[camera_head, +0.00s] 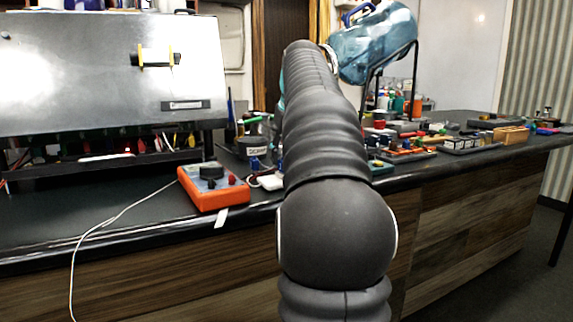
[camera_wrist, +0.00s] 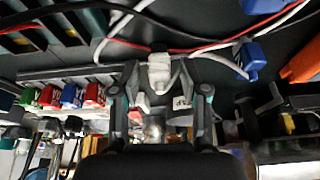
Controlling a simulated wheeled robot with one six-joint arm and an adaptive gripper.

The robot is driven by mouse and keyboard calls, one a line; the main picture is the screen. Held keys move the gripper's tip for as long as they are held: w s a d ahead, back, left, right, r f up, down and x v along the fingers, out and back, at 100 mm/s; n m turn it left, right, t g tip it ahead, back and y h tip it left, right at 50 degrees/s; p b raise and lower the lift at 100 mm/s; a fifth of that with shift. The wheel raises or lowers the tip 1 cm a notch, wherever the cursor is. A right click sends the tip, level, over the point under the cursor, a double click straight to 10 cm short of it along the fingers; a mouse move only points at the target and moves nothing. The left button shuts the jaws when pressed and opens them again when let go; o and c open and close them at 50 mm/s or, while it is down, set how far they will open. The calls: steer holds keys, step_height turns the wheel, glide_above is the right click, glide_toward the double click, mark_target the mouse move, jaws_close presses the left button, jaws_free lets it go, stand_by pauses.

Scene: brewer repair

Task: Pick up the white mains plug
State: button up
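A white plug-like block (camera_wrist: 159,72) with a dark end lies on the dark bench top in the wrist view, near the loose cables. My gripper (camera_wrist: 161,68) is open, with one finger on each side of the white block. Gaps show between the block and both fingers. In the head view my own arm hides my gripper. A small white piece (camera_head: 268,182) shows just left of my arm there; I cannot tell whether it is the same plug.
An orange multimeter (camera_head: 213,187) sits at the bench's front edge, with a white cable (camera_head: 113,216) hanging nearby. In the wrist view, a blue connector (camera_wrist: 249,60) and red, white and black cables lie close by. Parts trays (camera_head: 470,143) fill the right side.

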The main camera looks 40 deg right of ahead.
jaws_close()
